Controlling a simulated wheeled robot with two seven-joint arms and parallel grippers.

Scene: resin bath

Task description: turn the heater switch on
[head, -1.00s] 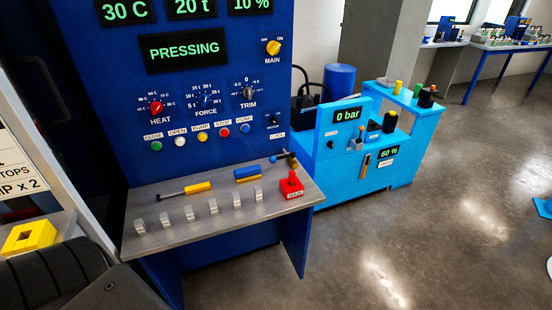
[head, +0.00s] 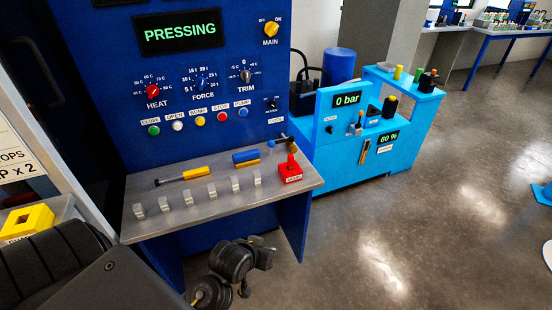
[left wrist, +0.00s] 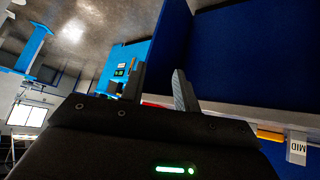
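No label readable as heater switch shows. A small dark switch (head: 330,129) with a tiny label sits on the front of the light-blue machine (head: 345,175), left of a lever and below its "0 bar" display. My right gripper is not in view.
The press's grey shelf (head: 145,228) juts out, holding several metal blocks, a yellow-handled tool (head: 195,173) and a red block (head: 290,170). A yellow block (head: 27,222) is at the left. The floor (head: 440,240) in front of the light-blue machine is clear.

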